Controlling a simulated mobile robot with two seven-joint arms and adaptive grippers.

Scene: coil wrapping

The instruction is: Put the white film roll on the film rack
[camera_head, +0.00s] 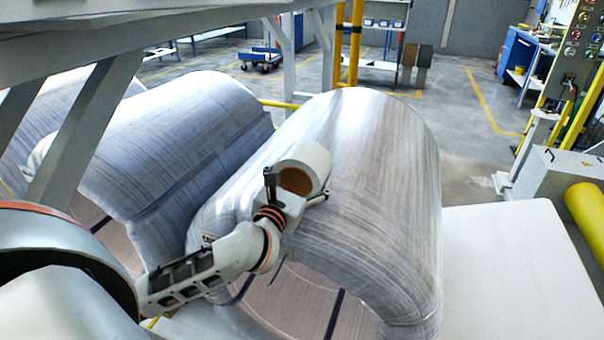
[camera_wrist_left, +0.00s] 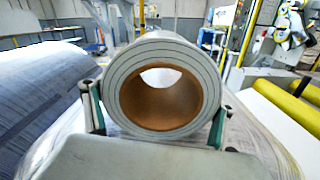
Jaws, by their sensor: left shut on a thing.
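The white film roll (camera_head: 312,158) is a short cylinder with a brown cardboard core, and it also shows end-on in the left wrist view (camera_wrist_left: 118,72). My left gripper (camera_head: 297,190) is shut on it, with one finger on each side of the roll in the wrist view (camera_wrist_left: 157,115). The roll is in front of the large wrapped coil in the head view; any gap between them is hard to judge. My right gripper is not in view. I cannot pick out the film rack for certain in either view.
The large wrapped coil (camera_head: 385,170) lies below and behind my left gripper. Another wrapped coil (camera_head: 180,130) is at its left. A white flat surface (camera_head: 510,270) is clear at the right, near a yellow roller (camera_head: 588,212). A control panel (camera_head: 580,50) stands at the upper right.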

